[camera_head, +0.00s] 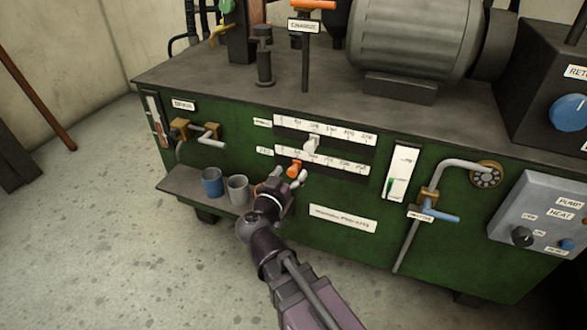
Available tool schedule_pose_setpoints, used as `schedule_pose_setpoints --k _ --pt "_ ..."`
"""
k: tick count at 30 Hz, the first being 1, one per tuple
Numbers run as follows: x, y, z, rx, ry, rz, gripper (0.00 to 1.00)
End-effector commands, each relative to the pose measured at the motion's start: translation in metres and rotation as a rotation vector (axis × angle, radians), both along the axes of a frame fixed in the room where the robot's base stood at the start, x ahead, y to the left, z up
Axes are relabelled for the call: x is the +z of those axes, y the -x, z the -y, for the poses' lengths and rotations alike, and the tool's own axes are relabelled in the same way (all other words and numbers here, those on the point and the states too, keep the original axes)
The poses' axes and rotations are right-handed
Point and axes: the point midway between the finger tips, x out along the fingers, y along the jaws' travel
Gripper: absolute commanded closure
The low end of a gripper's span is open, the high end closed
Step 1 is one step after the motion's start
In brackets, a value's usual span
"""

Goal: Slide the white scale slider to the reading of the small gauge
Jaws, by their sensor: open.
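The white scale slider (311,144) sits on the dark slot between two white scale strips on the green cabinet front, left of the slot's middle. The upper strip (345,134) and lower strip (335,162) carry marks too small to read surely. An orange slider (295,168) sits by the lower strip, below and left of the white one. My gripper (289,178) is open and empty just below the orange slider, apart from the white one. A narrow upright gauge (402,165) with a green part low down is to the right. I cannot tell whether it is the small gauge; its reading is unclear.
Blue (212,182) and grey (238,190) cups stand on a low shelf left of my gripper. A brass tap (180,128) is above them. A pipe with a blue-handled valve (437,213) juts out at right, beside a grey control box (540,220).

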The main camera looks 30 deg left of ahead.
Motion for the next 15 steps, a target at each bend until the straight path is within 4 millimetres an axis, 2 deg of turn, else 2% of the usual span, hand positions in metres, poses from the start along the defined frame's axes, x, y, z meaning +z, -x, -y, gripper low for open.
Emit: schedule_pose_setpoints --k 11,15 --pt "-0.0002 -0.0001 0.0007 -0.001 0.001 -0.002 0.18" --pt "-0.0022 -0.0056 0.0082 -0.021 0.006 -0.016 0.18"
